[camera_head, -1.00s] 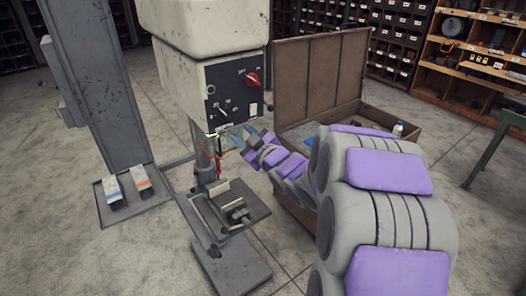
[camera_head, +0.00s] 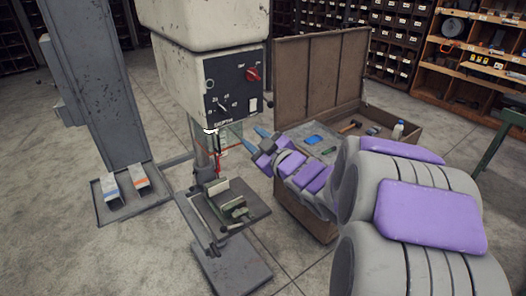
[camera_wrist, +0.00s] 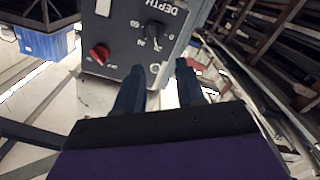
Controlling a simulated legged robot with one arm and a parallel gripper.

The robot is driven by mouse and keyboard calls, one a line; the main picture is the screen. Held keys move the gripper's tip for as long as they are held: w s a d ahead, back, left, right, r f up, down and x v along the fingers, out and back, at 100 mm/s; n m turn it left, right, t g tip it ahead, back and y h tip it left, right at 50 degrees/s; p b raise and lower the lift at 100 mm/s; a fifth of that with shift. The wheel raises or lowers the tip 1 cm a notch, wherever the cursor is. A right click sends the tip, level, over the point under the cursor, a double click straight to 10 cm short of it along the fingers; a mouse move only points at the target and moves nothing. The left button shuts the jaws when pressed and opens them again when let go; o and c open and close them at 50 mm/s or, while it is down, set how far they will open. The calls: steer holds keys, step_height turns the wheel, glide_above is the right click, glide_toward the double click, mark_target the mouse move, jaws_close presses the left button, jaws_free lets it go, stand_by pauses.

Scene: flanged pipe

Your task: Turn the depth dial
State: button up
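The depth dial (camera_head: 222,106) is a dark knob with a white number scale, low on the black control panel of the drill press. In the wrist view the panel is upside down, and the dial (camera_wrist: 155,31) lies beside the word DEPTH, beyond my fingertips. My gripper (camera_head: 256,139) is to the right of the panel and below it, apart from the dial. In the wrist view its two blue fingers (camera_wrist: 159,77) are spread with nothing between them.
A red knob (camera_head: 253,74) and a pale switch (camera_head: 253,105) share the panel. A vise (camera_head: 235,210) sits on the base below. An open brown case (camera_head: 320,75) with tools stands behind my arm. A grey column (camera_head: 95,80) is at left.

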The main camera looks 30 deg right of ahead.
steer(key=shift+s+b, duration=1.6)
steer(key=shift+s, duration=0.2)
